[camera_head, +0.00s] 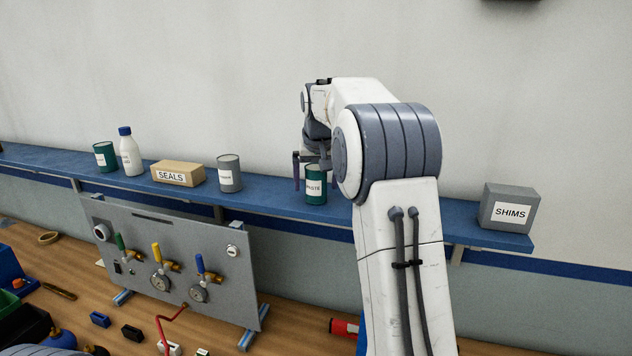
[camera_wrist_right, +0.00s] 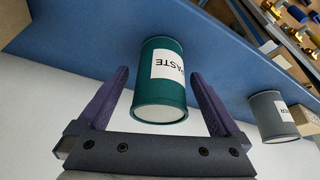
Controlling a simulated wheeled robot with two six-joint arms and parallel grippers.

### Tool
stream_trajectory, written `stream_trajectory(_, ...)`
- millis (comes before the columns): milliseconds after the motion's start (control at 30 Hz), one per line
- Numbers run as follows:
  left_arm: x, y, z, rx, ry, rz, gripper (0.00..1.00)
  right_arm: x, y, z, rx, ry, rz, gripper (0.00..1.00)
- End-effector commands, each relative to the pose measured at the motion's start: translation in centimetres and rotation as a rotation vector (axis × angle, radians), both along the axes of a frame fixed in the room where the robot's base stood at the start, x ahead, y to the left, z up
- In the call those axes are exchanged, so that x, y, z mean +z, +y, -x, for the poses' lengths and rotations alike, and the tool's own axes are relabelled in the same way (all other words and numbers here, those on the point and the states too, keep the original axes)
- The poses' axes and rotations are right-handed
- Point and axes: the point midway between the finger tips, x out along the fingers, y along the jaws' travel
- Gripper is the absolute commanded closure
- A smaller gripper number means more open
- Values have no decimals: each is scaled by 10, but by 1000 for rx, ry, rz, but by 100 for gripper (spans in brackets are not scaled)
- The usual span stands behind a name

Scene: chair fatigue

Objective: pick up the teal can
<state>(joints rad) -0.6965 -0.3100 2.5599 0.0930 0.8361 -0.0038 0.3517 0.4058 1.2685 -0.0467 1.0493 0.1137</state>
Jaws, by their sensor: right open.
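A teal can (camera_head: 316,186) with a white label ending in "ASTE" stands on the blue wall shelf (camera_head: 270,193). In the right wrist view the same teal can (camera_wrist_right: 162,100) lies between the two purple fingers of my right gripper (camera_wrist_right: 160,76), with a visible gap on each side. In the head view my right gripper (camera_head: 311,172) is at the can, fingers pointing down; part of it is hidden behind my arm. It is open and not closed on the can. A second teal can (camera_head: 104,157) stands at the shelf's left. My left gripper is not in view.
The shelf also holds a white bottle (camera_head: 130,152), a SEALS box (camera_head: 178,174), a grey can (camera_head: 229,173) and a SHIMS box (camera_head: 509,208). The grey can is the nearest neighbour to the left. Below is a valve panel (camera_head: 180,262) on a wooden bench.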

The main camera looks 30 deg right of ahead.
Motion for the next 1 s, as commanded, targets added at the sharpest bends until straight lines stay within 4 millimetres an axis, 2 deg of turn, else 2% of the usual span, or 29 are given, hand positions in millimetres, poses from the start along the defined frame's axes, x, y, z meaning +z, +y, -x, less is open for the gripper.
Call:
stream_trajectory(67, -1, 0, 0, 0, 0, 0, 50, 0, 0, 0, 0, -1, 0, 0)
stream_trajectory(100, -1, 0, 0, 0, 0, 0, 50, 0, 0, 0, 0, -1, 0, 4)
stream_trajectory(267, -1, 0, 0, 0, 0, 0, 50, 0, 0, 0, 0, -1, 0, 65)
stream_trajectory(300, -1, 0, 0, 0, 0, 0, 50, 0, 0, 0, 0, -1, 0, 80)
stream_trajectory(367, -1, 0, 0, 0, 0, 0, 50, 1, 0, 0, 0, -1, 0, 100)
stream_trajectory(767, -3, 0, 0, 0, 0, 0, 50, 7, 0, -1, 0, -4, 2, 100)
stream_trajectory(867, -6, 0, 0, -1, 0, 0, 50, 15, 0, -1, 0, -6, 2, 100)
stream_trajectory(1000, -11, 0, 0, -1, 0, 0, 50, 35, 0, -1, 0, -8, 3, 100)
